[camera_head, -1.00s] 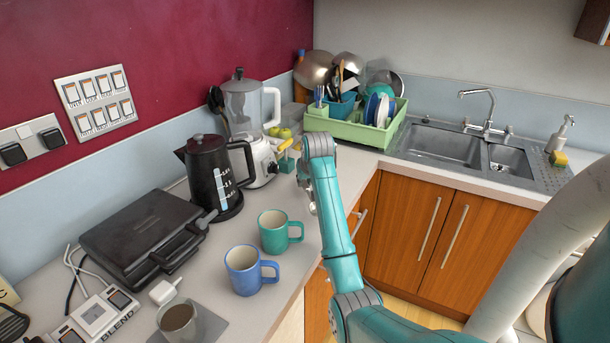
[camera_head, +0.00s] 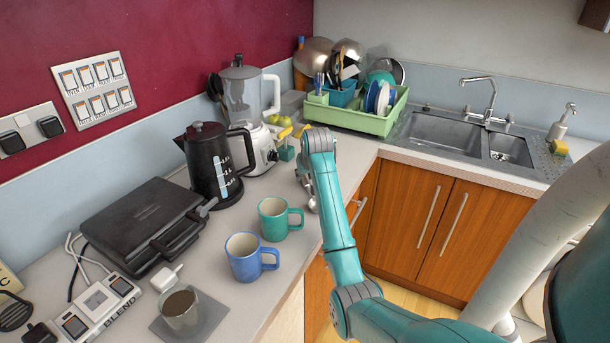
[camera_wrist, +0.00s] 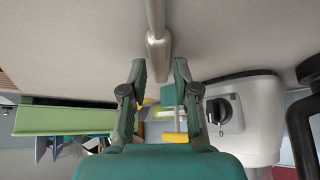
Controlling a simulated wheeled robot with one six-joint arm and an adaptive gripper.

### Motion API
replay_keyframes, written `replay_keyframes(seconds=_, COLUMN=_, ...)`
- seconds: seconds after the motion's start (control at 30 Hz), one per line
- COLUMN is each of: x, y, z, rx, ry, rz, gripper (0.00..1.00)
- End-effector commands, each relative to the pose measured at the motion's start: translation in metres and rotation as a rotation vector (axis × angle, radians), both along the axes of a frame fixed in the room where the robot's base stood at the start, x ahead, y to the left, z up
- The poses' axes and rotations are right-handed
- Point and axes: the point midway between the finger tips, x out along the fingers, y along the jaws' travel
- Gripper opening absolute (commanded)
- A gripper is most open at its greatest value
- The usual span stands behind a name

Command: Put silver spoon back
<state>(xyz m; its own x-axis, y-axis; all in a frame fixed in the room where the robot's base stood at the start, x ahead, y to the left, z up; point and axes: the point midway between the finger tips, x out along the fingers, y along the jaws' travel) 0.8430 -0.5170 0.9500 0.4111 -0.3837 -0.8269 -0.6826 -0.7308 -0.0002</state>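A silver, rod-like piece, which looks like the spoon's handle (camera_wrist: 158,50), runs up from between my fingertips in the wrist view. Its thicker end lies in the gap between them, and the rest leaves the top edge. My gripper (camera_wrist: 160,72) has its two green fingers apart, with a narrow gap seen on each side of the rod; I see no clear grip. In the head view my arm reaches over the counter's right edge, and small silver parts show beside it, too small to tell as spoon or gripper. The green dish rack (camera_head: 350,118) stands at the back corner.
A black kettle (camera_head: 207,165), a white blender (camera_head: 245,100), a teal mug (camera_head: 273,220) and a blue mug (camera_head: 243,262) stand left of my arm. The blender's base (camera_wrist: 245,110) is close at the right in the wrist view. A sink (camera_head: 440,130) is right of the rack.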

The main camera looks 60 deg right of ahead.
Motion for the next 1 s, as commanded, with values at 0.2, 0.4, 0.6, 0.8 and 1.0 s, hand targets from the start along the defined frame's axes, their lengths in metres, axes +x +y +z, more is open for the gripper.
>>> replay_keyframes(seconds=0.2, x=0.000, y=0.000, z=0.000, rx=0.000, ry=0.000, rz=0.000, gripper=0.30)
replay_keyframes(seconds=0.4, x=0.000, y=0.000, z=0.000, rx=0.000, ry=0.000, rz=0.000, gripper=0.30)
replay_keyframes(seconds=0.6, x=0.000, y=0.000, z=0.000, rx=0.000, ry=0.000, rz=0.000, gripper=0.59)
replay_keyframes(seconds=0.8, x=0.000, y=0.000, z=0.000, rx=0.000, ry=0.000, rz=0.000, gripper=0.59)
replay_keyframes(seconds=1.0, x=-0.005, y=0.005, z=0.013, rx=-0.001, ry=-0.001, rz=0.000, gripper=0.59)
